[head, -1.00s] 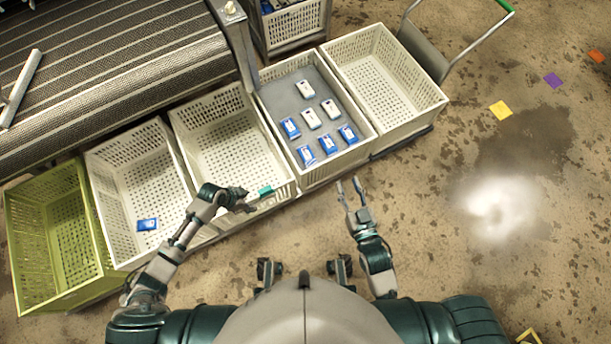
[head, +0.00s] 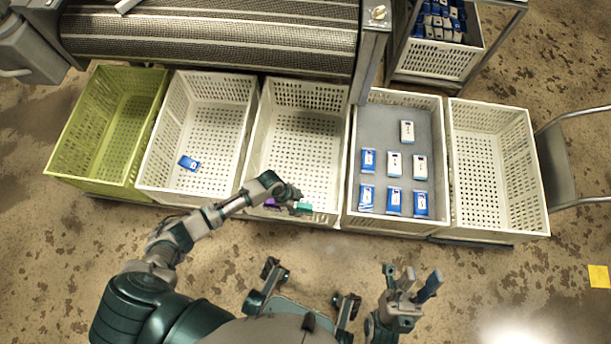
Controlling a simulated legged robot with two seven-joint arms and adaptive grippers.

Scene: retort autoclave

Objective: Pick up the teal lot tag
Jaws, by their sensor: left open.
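The small teal lot tag (head: 304,207) shows at the near rim of the middle white crate (head: 259,150). My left gripper (head: 296,198) is right above and beside it, with its jaws open. Its fingertips are small and partly hidden, so I cannot tell whether they touch the tag. A purple tag (head: 271,203) shows on the same rim, just left of the teal one and partly under my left wrist. My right gripper (head: 414,285) is open and empty over the floor, well clear of the crates.
A green crate (head: 62,150) and a white crate with one blue pack (head: 189,163) stand to the left. A grey-lined crate (head: 436,150) with several blue and white packs is to the right, then an empty white crate (head: 540,190). A conveyor (head: 210,45) runs behind.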

